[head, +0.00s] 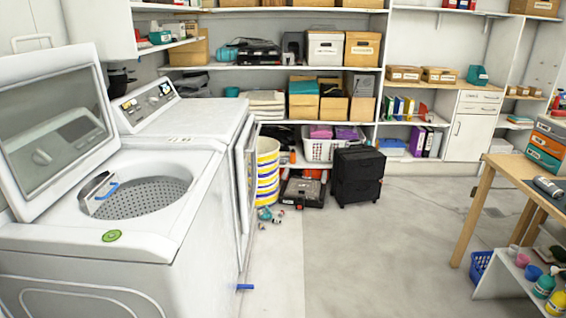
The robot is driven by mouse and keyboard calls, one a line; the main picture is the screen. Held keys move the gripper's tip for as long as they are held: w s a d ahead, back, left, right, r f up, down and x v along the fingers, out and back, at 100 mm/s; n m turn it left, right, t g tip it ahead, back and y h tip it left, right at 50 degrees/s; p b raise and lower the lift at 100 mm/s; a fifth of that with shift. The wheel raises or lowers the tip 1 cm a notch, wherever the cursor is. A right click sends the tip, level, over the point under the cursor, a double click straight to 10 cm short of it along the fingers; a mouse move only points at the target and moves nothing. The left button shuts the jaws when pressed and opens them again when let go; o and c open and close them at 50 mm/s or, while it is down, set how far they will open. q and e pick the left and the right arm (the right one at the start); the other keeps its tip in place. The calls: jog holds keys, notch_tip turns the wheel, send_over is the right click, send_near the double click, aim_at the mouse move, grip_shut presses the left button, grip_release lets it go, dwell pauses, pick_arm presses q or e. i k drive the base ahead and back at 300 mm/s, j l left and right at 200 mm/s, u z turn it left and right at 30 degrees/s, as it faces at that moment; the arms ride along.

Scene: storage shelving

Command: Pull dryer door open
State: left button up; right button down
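The white dryer (190,117) stands at the left, beyond a top-load washer. Its control panel (148,103) is at the back. The dryer door (246,172) is a white-framed panel on the front side, seen nearly edge-on. It appears to stand a little out from the body, but I cannot tell how far. Its handle is not clear from here. Neither of my grippers is in view.
The washer (140,250) is nearest, its lid (55,130) raised. A small blue bar (244,287) juts from its front.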

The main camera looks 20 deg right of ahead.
aim_at(245, 150)
jog(key=i+l, duration=0.5)
jog(key=i+l+z, duration=0.1)
jog(key=i+l, duration=0.35)
jog(key=i, duration=0.25)
